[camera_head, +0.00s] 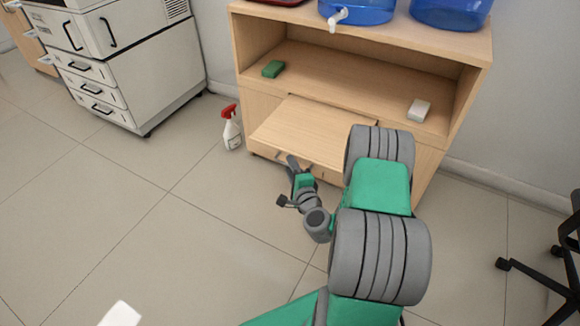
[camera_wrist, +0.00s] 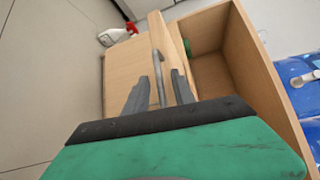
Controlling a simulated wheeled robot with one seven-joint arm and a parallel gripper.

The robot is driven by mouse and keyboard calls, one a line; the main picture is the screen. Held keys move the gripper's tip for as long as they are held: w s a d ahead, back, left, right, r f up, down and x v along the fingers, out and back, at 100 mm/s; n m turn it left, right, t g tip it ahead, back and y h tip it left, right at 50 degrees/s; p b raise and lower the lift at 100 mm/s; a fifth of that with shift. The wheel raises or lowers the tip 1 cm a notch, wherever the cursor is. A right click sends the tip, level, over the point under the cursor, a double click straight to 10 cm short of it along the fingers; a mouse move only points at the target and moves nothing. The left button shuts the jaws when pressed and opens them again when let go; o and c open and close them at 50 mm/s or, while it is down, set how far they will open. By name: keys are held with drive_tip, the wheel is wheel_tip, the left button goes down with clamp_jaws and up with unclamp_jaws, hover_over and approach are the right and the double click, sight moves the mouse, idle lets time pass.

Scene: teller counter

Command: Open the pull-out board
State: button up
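The pull-out board (camera_head: 309,125) is a light wood panel in the middle of the wooden cabinet. It sticks out in front of the cabinet, below the open shelf. Its front edge carries a thin grey bar handle, mostly hidden by my arm in the head view. In the wrist view the handle (camera_wrist: 158,55) runs up the picture along the board's front (camera_wrist: 127,70). My gripper (camera_head: 289,163) is at the board's front edge. In the wrist view my gripper (camera_wrist: 159,76) has its fingers apart, one on each side of the handle, with gaps showing. Contact cannot be told.
A spray bottle (camera_head: 231,128) with a red top stands on the floor left of the cabinet (camera_head: 410,38). A green block (camera_head: 273,69) and a white block (camera_head: 419,110) lie on the shelf. A printer (camera_head: 120,60) stands left.

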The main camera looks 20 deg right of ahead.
drive_tip(key=s+r+b, duration=0.1)
drive_tip(key=s+b, duration=0.1)
drive_tip(key=s, duration=0.4)
drive_tip(key=shift+s+a, duration=0.4)
